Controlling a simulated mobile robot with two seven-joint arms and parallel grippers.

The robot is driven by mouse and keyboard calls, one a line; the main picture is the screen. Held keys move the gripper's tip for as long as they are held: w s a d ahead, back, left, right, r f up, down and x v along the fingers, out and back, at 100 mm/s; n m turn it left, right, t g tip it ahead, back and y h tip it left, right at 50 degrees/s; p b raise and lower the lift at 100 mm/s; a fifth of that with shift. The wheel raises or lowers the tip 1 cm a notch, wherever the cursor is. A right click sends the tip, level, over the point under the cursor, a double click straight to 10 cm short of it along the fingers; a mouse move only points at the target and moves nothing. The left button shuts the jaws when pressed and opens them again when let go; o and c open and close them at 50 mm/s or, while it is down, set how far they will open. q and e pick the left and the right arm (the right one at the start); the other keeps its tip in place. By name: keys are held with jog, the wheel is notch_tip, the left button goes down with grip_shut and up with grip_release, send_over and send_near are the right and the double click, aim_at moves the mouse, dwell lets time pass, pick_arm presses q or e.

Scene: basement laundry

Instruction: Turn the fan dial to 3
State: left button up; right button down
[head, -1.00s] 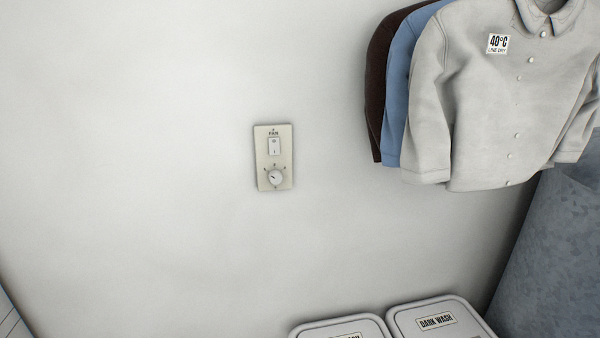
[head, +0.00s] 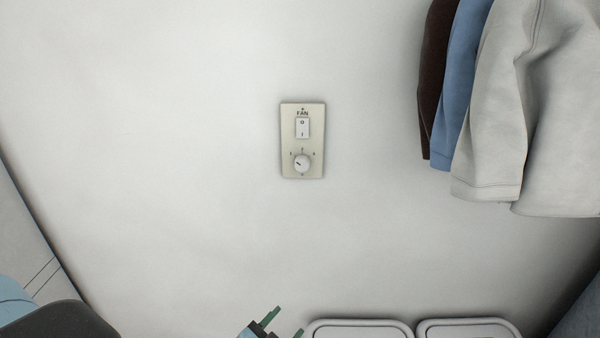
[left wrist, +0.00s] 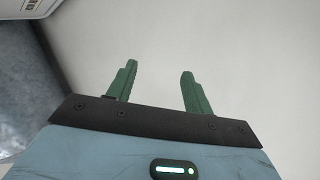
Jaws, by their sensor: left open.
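The fan plate (head: 288,142) is a cream wall panel near the middle of the head view, labelled FAN. It carries a white rocker switch (head: 302,128) marked O and I. Below the switch is the round fan dial (head: 302,163), with small marks around it too small to read. The dial's dark pointer line seems to aim to the upper left. My left gripper (head: 284,326) enters at the bottom edge of the head view, well below the plate and apart from it. In the left wrist view its green fingers (left wrist: 156,82) are spread and empty. My right gripper does not show.
Dark, blue and pale grey shirts (head: 540,110) hang at the upper right. Two lidded white bins (head: 360,329) stand at the bottom, right of my left gripper. The wall (head: 180,160) around the plate is bare and clear.

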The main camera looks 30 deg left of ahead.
pick_arm(q)
jog(key=w+a+r+t+y, duration=0.1)
jog(key=w+r+t, duration=0.15)
jog(key=r, duration=0.35)
jog(key=w+a+r+t+y, duration=0.1)
jog(key=w+r, duration=0.3)
jog(key=r, duration=0.3)
jog(key=m+t+y, duration=0.1)
jog(key=t+y, duration=0.1)
jog(key=t, duration=0.1)
send_near(300, 167)
jog(key=w, duration=0.1)
jog(key=x, duration=0.6)
jog(key=shift+w+r+p, duration=0.1)
jog(key=shift+r+p, duration=0.25)
jog(key=shift+p, duration=0.05)
jog(key=shift+w+a, duration=0.15)
jog(key=shift+w, duration=0.45)
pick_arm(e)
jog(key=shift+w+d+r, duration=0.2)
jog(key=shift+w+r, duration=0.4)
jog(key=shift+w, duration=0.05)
pick_arm(q)
jog(key=shift+c, duration=0.4)
